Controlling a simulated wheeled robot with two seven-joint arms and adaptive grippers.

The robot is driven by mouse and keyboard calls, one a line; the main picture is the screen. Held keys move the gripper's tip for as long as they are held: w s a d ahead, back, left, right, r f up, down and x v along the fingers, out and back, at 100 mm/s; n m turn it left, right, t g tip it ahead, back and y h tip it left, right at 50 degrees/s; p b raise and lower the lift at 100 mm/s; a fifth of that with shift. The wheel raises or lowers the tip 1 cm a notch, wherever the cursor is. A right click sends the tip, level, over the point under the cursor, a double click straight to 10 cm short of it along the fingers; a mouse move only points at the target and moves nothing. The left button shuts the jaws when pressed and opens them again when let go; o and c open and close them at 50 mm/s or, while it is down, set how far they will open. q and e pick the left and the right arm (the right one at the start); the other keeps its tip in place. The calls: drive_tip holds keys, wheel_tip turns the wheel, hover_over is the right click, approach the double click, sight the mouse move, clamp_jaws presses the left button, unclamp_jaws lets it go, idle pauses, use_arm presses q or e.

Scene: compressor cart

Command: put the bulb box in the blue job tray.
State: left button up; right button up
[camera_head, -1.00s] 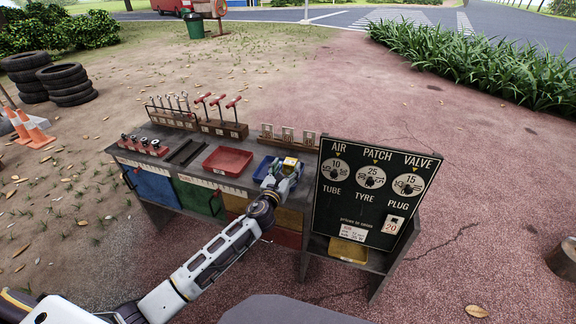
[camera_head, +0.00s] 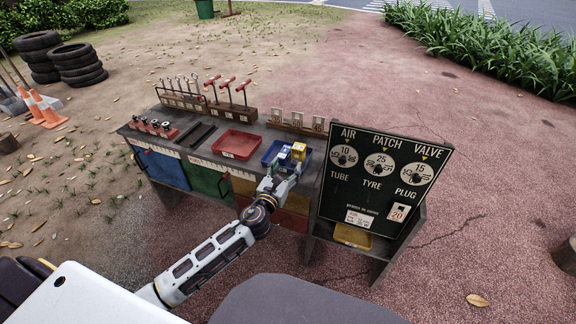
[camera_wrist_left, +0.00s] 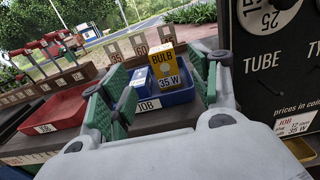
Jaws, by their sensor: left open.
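The bulb box (camera_head: 299,151), yellow and white with "BULB 35 W" on its face, stands upright in the blue job tray (camera_head: 265,158). In the left wrist view the bulb box (camera_wrist_left: 165,68) is at the right part of the tray (camera_wrist_left: 180,97), beside a blue and white box (camera_wrist_left: 140,80). My left gripper (camera_head: 282,173) is open and empty, just in front of the tray. In the left wrist view its green-padded fingers (camera_wrist_left: 158,88) are spread to either side of the boxes, apart from the bulb box. My right gripper is not seen.
A red tray (camera_head: 236,144) sits left of the blue tray on the bench. Price cards on a wooden rail (camera_head: 297,123) stand behind it. The black price board (camera_head: 380,180) rises close on the right. Tool racks (camera_head: 205,100) line the back left.

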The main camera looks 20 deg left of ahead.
use_arm(q)
drive_tip(key=shift+s, duration=0.15)
idle(0.5)
drive_tip(key=s+a+f+n+g+y, duration=0.2)
drive_tip(key=s+f+n+g, duration=0.25)
drive_tip(key=f+n, duration=0.55)
drive_tip(key=s+a+f+n+g+y, duration=0.1)
drive_tip(key=s+a+f+n+g, duration=0.2)
drive_tip(key=s+f+n, duration=0.5)
drive_tip(key=s+d+f+n+g+h, duration=0.1)
drive_tip(key=s+d+f+n+g, duration=0.2)
drive_tip(key=s+f+n, duration=0.5)
drive_tip(key=s+d+f+n+g+h, duration=0.2)
drive_tip(key=s+d+f+n+g, duration=0.2)
drive_tip(key=s+f+n, duration=0.4)
wheel_tip(320, 180, down, 3)
drive_tip(key=s+g, duration=0.1)
drive_tip(key=s, duration=0.2)
drive_tip(key=shift+g, duration=0.35)
drive_tip(key=shift+a, duration=0.15)
